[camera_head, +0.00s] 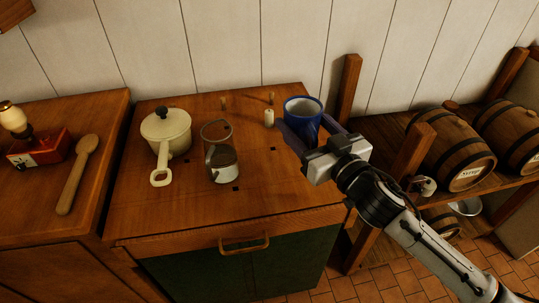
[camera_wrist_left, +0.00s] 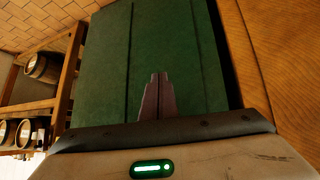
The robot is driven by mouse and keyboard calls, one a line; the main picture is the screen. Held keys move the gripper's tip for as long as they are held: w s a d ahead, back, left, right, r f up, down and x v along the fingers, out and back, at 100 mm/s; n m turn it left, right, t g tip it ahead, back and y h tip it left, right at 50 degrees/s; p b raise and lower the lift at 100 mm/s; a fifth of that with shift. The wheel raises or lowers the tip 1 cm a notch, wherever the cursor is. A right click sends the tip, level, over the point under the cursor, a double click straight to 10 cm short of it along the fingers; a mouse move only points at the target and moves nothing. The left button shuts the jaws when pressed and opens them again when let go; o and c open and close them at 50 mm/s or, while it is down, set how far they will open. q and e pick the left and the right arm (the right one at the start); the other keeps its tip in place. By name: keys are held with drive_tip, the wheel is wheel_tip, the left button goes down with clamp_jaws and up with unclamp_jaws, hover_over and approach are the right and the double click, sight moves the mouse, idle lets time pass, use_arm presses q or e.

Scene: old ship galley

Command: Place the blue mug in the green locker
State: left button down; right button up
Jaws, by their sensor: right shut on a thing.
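The blue mug (camera_head: 303,105) is upright at the back right of the wooden cabinet top. My right gripper (camera_head: 306,124) is shut on it, its fingers at the mug's near side. I cannot tell whether the mug touches the top. The green locker (camera_head: 228,272) is the green front below the drawer. It also fills much of the left wrist view (camera_wrist_left: 175,50), with a seam between panels; no inside shows. My left gripper (camera_wrist_left: 157,90) is shut and empty in front of the green panels; it is out of the head view.
A drawer handle (camera_head: 244,245) sticks out. Wooden posts (camera_head: 347,88) and barrels (camera_head: 455,150) are at right. A wooden spoon (camera_head: 75,178) lies at left.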

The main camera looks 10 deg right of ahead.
wheel_tip(320, 180, down, 5)
drive_tip(key=shift+b, duration=0.6)
drive_tip(key=shift+f+b, duration=0.7)
drive_tip(key=shift+f, duration=1.4)
drive_tip(key=shift+f, duration=0.2)
drive_tip(key=o, duration=1.2)
